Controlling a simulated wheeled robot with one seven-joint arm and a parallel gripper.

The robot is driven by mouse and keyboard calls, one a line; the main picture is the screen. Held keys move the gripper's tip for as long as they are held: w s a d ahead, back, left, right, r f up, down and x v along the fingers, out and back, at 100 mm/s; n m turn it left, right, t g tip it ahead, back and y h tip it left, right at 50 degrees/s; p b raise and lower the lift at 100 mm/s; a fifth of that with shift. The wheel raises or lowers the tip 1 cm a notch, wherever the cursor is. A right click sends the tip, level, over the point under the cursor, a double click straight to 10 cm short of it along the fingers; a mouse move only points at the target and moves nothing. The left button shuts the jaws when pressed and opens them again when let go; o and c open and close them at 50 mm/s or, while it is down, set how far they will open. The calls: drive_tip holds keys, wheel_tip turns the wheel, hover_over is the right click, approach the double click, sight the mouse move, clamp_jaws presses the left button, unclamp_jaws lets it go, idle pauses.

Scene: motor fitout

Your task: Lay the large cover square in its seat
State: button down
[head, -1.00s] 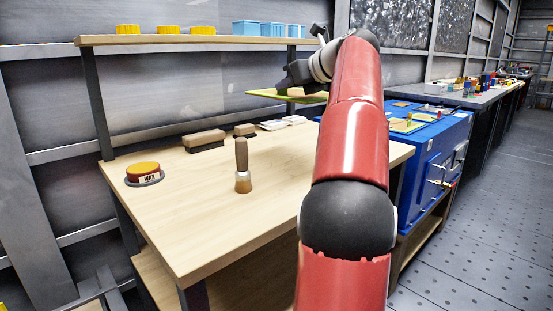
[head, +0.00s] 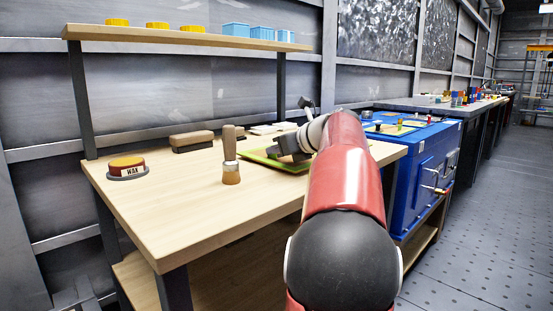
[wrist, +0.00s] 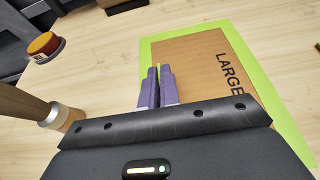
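The large cover (wrist: 200,70) is a flat brown panel with a lime-green border and the word LARGE, seen in the wrist view. In the head view the cover (head: 262,157) shows as a green sheet low over the wooden workbench. My gripper (wrist: 158,72) has its purple fingers close together at the cover's left edge, shut on it with a sliver of green between them. In the head view my gripper (head: 278,152) is over the cover. I cannot tell whether the cover touches the bench. No seat is clearly visible.
On the workbench (head: 200,215) stand a wooden-handled brush (head: 230,160), a wax tin (head: 128,167) and a brown block (head: 192,141). A shelf (head: 185,38) holds yellow and blue boxes. A blue cabinet (head: 425,165) adjoins at right. The bench's front left is clear.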

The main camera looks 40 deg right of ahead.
drive_tip(key=shift+f, duration=0.4)
drive_tip(key=shift+f, duration=0.15)
drive_tip(key=c, duration=1.6)
unclamp_jaws()
drive_tip(key=shift+c, duration=0.2)
